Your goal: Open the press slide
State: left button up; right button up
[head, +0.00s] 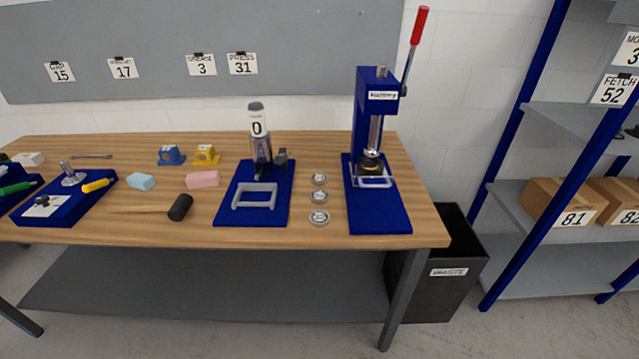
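The blue press (376,90) stands upright at the right end of the wooden table, with a red-tipped lever (419,26) raised at its upper right. Under its ram (374,136) is a dark round part with a yellowish band (370,166). A pale frame-shaped handle (374,187), seemingly the slide's, sits at the front of this part, close in to the column. The bare blue base plate (378,215) extends in front of it. Neither of my grippers is in view.
Left of the press are several small round metal discs (320,196) and a blue-based gauge (262,150) with a grey handle (255,196). A waste bin (450,272) stands beside the table.

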aim_at(362, 178)
jog(key=k+j+u, duration=0.2)
jog(key=j, duration=0.45)
jog(key=j+u, duration=0.2)
jog(key=j, duration=0.45)
jog(key=i, duration=0.05)
